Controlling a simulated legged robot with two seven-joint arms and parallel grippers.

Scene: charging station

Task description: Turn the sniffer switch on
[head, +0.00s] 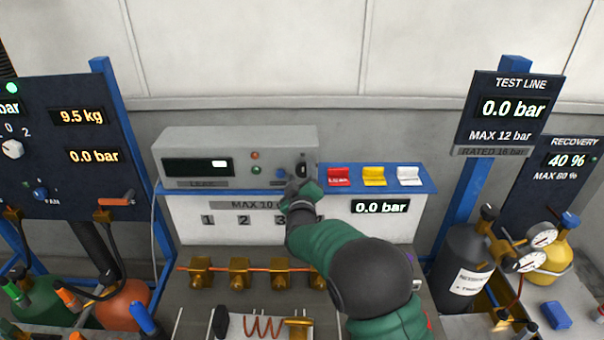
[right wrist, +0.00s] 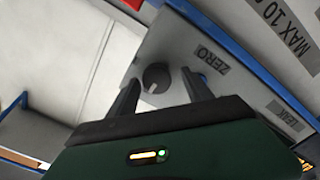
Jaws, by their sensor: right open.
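The sniffer appears to be the grey box (head: 240,145) on the blue-edged bench shelf, with a dark display, small lamps, a blue button (head: 281,173) and a dark knob (head: 302,169) at its right end. I take this knob to be the switch; its own label is hidden. My right gripper (head: 300,190) is at the box's front, just below the knob. In the right wrist view the gripper (right wrist: 160,80) is open, with the dark round knob (right wrist: 156,76) between its fingertips. I cannot tell whether they touch it. The panel reads ZERO and LEAK.
Red (head: 338,176), yellow (head: 374,175) and white (head: 409,175) rocker switches sit right of the box. Brass valves (head: 240,273) line the bench below. A dark panel (head: 65,150) stands left, a TEST LINE display (head: 512,108) right. My right forearm covers the bench's middle.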

